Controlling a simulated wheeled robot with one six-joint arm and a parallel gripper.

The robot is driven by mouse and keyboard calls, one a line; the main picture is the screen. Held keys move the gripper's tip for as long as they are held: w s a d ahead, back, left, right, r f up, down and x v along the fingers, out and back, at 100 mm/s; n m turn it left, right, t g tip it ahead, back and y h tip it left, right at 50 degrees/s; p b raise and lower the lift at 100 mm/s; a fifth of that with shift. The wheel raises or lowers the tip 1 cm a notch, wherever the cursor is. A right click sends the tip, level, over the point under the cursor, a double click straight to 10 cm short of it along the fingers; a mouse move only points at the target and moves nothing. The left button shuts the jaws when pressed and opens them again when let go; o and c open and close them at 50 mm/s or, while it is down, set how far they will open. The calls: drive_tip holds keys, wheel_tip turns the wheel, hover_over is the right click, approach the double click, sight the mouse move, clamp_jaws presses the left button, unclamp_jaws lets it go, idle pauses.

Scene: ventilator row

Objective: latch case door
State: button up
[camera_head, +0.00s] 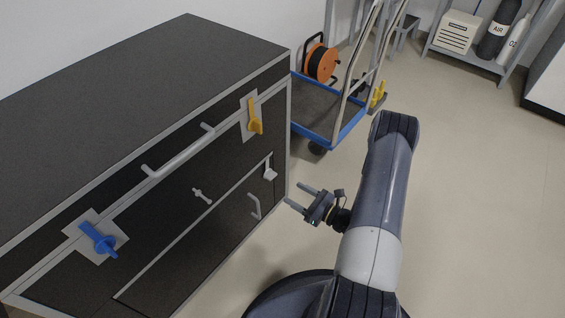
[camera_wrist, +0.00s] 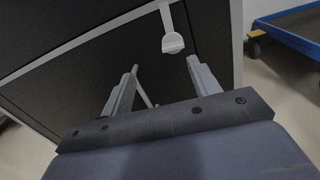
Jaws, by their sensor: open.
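A large dark case (camera_head: 150,75) with grey edges stands at the left. Low on its front is a dark door panel (camera_head: 215,240) bounded by a grey strip, with a thin grey pull handle (camera_head: 254,207). A pale grey latch (camera_head: 270,173) hangs at the panel's upper right corner; it also shows in the wrist view (camera_wrist: 172,42), beyond and above my fingers. I cannot tell whether the door is fully closed. My gripper (camera_head: 296,194) is open and empty, just right of the case front and apart from the latch. Part of the handle (camera_wrist: 143,94) shows between the fingers in the wrist view.
A blue latch (camera_head: 99,240), a yellow latch (camera_head: 254,115), a long bar handle (camera_head: 178,152) and a small grey knob (camera_head: 202,196) are also on the case front. A blue-edged trolley (camera_head: 325,125) stands behind my gripper. The floor at right is clear.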

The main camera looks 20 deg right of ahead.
sight(274, 177)
drive_tip(key=shift+m+t+h, duration=0.3)
drive_tip(key=shift+m+t, duration=0.1)
drive_tip(key=x, duration=0.3)
drive_tip(key=b+x, duration=0.1)
drive_tip(key=x, duration=0.3)
drive_tip(key=d+f+b+x, duration=0.1)
drive_tip(key=x, duration=0.2)
drive_tip(key=shift+w+a, duration=0.15)
drive_tip(key=shift+w, duration=0.5)
drive_tip(key=shift+c, duration=0.4)
clamp_jaws()
